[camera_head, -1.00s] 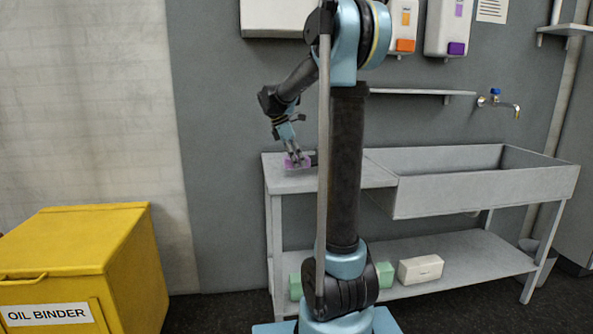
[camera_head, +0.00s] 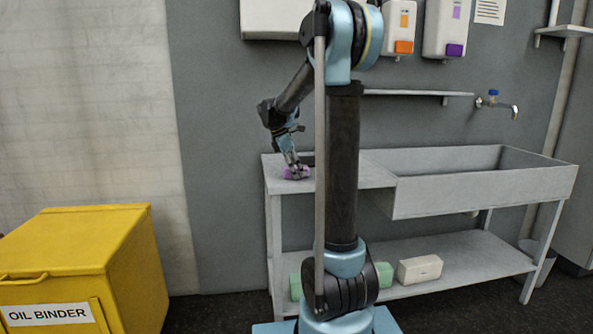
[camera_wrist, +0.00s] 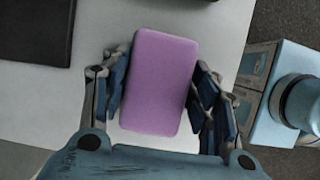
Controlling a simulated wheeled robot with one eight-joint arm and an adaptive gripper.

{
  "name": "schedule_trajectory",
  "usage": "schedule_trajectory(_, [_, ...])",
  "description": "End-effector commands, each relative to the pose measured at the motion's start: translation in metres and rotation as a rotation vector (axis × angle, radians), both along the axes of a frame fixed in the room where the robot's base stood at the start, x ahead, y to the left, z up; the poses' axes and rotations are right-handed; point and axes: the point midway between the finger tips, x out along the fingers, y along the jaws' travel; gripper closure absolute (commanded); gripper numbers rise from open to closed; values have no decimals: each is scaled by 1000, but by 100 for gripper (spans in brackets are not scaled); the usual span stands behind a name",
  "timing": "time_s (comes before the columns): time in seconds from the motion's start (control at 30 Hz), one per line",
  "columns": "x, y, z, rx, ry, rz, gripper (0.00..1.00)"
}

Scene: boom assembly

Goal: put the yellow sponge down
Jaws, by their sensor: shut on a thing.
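The sponge in view is purple-pink, not yellow; no yellow sponge shows. My gripper (camera_head: 294,165) is shut on the purple sponge (camera_head: 296,173) at the left end of the sink counter (camera_head: 370,173). In the wrist view my gripper (camera_wrist: 160,88) has a finger on each long side of the purple sponge (camera_wrist: 160,75), which lies between them over the pale counter top (camera_wrist: 220,30). The sponge is at or just above the surface; I cannot tell whether it touches.
A dark rectangular patch (camera_wrist: 35,30) lies on the counter beside the sponge. The sink basin (camera_head: 480,185) is to the right. A green block (camera_head: 295,286) and a white box (camera_head: 419,269) sit on the lower shelf. A yellow oil binder box (camera_head: 80,255) stands at left.

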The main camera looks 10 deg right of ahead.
Motion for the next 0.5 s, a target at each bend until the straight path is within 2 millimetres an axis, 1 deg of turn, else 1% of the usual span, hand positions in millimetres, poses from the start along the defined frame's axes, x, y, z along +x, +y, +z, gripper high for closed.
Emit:
schedule_trajectory(0.03, [-3,1,-7,7,9,-3,75])
schedule_trajectory(0.07, [-3,1,-8,7,11,-2,77])
schedule_trajectory(0.13, [-2,1,-10,7,14,-3,76])
schedule_trajectory(0.17, [-1,1,-10,8,16,-3,39])
schedule_trajectory(0.2, [0,1,-11,8,17,-3,30])
schedule_trajectory(0.33, [2,2,-12,8,16,0,29])
schedule_trajectory(0.5, [-2,3,-7,8,8,0,29])
